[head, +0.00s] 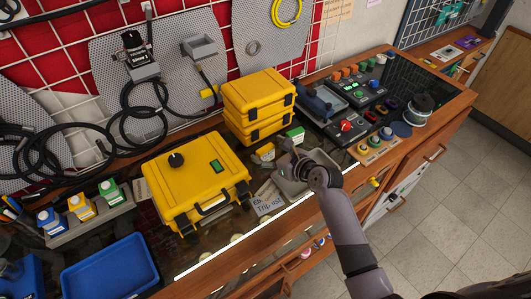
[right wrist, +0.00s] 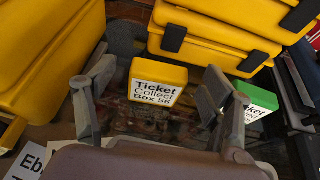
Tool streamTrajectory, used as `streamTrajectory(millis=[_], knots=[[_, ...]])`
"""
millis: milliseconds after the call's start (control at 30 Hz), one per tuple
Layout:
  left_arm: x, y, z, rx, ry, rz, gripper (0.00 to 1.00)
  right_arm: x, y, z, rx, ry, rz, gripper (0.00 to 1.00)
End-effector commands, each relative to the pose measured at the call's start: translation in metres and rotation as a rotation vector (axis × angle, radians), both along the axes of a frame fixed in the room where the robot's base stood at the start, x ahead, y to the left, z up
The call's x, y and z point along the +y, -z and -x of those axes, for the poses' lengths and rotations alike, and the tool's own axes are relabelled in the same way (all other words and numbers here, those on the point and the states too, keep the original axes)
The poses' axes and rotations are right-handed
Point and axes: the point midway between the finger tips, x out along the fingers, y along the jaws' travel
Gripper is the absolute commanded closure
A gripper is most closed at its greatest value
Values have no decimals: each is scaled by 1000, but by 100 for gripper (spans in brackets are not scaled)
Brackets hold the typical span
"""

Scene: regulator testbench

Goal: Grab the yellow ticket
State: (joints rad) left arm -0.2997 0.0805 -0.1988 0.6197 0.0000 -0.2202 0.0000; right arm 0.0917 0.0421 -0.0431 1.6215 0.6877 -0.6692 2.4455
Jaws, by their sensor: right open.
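The yellow ticket (right wrist: 158,84) is a small block with a yellow top and a white front reading "Ticket Collect Box 56". In the right wrist view it stands upright, between and beyond the fingers of my right gripper (right wrist: 160,92). The fingers are open, with visible space on both sides of the ticket. In the head view the yellow ticket (head: 265,152) shows small in front of the stacked yellow cases, just left of my right gripper (head: 291,153). My left gripper is not identifiable in these views.
A green-topped ticket (right wrist: 257,97) stands close right of the yellow one. Stacked yellow cases (head: 258,100) rise behind, and a large yellow case (head: 195,180) lies left. A grey tray (head: 290,187) is under my right gripper. A control panel (head: 375,105) is at right.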

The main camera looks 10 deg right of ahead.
Motion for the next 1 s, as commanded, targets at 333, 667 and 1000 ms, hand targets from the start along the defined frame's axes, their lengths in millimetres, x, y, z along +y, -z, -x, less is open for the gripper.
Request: streamTrajectory(millis=[333,667,1000], knots=[[0,-1,0,0,0,0,100,10,9,-20,1,1,1,25],[0,-1,0,0,1,1,100,9,9,-20,1,1,1,37],[-1,-1,0,0,2,1,100,9,9,-19,1,1,1,60]])
